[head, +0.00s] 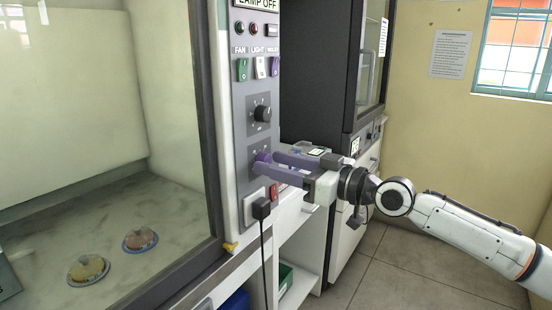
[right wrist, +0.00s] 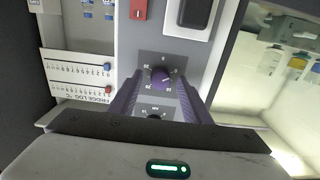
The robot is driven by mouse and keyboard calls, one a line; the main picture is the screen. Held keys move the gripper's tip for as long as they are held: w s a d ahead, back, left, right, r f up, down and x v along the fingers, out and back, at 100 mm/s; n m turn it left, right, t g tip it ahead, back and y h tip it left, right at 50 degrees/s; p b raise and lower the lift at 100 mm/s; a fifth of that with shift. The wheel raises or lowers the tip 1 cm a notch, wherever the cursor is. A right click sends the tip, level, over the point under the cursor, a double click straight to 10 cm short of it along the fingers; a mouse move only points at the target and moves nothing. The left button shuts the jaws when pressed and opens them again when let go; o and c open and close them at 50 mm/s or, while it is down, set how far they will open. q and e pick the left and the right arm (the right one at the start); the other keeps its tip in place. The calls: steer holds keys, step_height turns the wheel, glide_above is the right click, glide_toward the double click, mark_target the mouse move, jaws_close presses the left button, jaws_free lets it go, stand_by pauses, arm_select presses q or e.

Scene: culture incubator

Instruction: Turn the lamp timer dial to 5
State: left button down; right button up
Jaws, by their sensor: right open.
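My left gripper is not in view.
A black knob (head: 262,113) is above the dial. A red switch (head: 274,191) and a black plug (head: 261,208) with a hanging cord are below it. Glass-fronted cabinet space with two dishes (head: 140,240) lies left. A dark cabinet (head: 318,70) stands behind.

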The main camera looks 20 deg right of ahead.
steer(key=shift+w+a, duration=0.1)
steer(key=shift+a, duration=0.05)
steer(key=shift+c, duration=0.4)
steer(key=c, duration=1)
steer(key=shift+o, duration=0.2)
